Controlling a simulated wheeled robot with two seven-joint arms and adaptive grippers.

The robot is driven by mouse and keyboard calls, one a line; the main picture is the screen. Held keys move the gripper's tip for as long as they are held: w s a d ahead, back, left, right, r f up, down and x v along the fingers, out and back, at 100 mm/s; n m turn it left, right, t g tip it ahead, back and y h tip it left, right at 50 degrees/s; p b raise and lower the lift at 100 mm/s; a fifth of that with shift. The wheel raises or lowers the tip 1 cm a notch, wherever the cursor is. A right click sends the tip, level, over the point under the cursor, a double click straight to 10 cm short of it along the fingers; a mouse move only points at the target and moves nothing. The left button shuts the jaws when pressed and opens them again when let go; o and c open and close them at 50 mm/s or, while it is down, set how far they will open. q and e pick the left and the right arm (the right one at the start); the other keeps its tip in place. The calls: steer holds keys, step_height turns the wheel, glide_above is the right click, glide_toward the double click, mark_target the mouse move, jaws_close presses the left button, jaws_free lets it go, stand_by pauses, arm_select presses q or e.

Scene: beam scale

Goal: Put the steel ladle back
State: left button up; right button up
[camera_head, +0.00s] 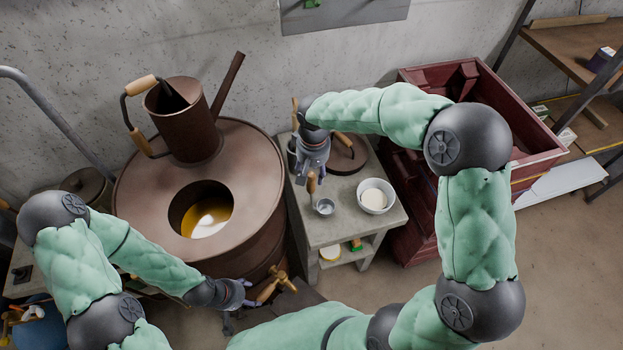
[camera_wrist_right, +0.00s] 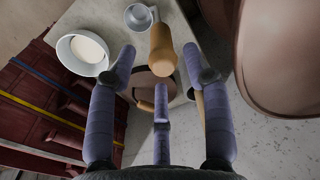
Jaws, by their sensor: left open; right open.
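The steel ladle, a small metal cup (camera_head: 325,207) with a wooden handle (camera_head: 311,182), is at the front of the small grey stand (camera_head: 301,214). In the right wrist view its cup (camera_wrist_right: 138,16) is at the top and its wooden handle (camera_wrist_right: 161,52) points toward me. My right gripper (camera_head: 312,170) is open above the stand, its fingers on either side of the handle's end; I cannot tell whether they touch it. My left gripper (camera_head: 240,298) is open, low in front of the drum, near a wooden-handled tap (camera_head: 268,289).
A white bowl (camera_head: 375,196) with pale contents stands right of the ladle. A brown lid (camera_head: 343,160) with a wooden handle lies behind. A large brown drum (camera_head: 262,175) with an open hole stands left. Dark red crates (camera_head: 533,149) stand right. Floor at lower right is clear.

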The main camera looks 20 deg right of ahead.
steer(key=shift+s+r, duration=0.1)
steer(key=shift+r, duration=2.25)
